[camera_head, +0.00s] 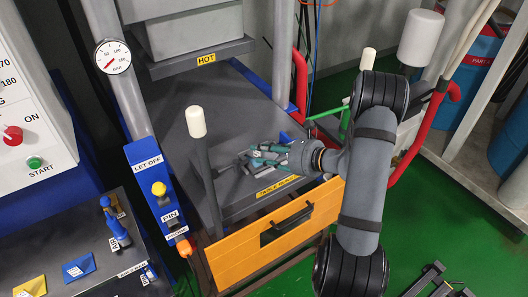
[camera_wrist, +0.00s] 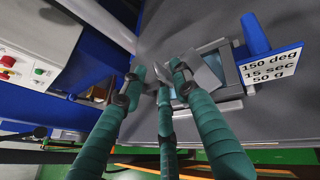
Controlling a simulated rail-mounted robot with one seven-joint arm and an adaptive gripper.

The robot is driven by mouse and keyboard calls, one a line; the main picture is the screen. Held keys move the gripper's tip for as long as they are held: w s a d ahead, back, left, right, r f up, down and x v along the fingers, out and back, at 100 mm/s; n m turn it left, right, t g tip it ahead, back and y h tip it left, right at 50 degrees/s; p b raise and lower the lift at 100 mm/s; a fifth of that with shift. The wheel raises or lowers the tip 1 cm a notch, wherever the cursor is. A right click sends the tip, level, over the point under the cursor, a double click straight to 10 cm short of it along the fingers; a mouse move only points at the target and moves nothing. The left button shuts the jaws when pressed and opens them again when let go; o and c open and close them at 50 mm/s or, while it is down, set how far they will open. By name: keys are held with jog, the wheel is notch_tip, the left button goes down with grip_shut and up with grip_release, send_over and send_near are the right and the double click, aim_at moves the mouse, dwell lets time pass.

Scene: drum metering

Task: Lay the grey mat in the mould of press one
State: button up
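My gripper (camera_head: 262,160) is low over the dark table of the press (camera_head: 188,140), beside its front edge. No grey mat is clearly seen elsewhere.
A tag with "150 deg 15 sec 50 g" (camera_wrist: 270,66) and a blue post (camera_wrist: 255,35) stand at the mould's right. The upper plate marked HOT (camera_head: 205,60) hangs above the table. A white-topped post (camera_head: 196,122) stands left of my gripper. An orange drawer front (camera_head: 245,250) lies below.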

jog(key=shift+d+r+p, duration=0.1)
jog(key=shift+r+p, duration=0.3)
jog(key=shift+r, duration=0.05)
jog(key=b+v, duration=0.1)
jog(key=v, duration=1)
jog(key=shift+s+d+b, duration=0.2)
jog(key=shift+s+b, duration=0.1)
jog(key=x, duration=1.2)
jog(key=shift+w+f+p, duration=0.1)
jog(key=shift+f+p, duration=0.25)
jog(key=shift+p, duration=0.05)
jog(key=shift+r+p, duration=0.5)
jog(key=shift+r, duration=0.05)
jog(key=shift+r+b, duration=0.3)
jog(key=shift+r, duration=0.2)
jog(key=shift+d, duration=0.1)
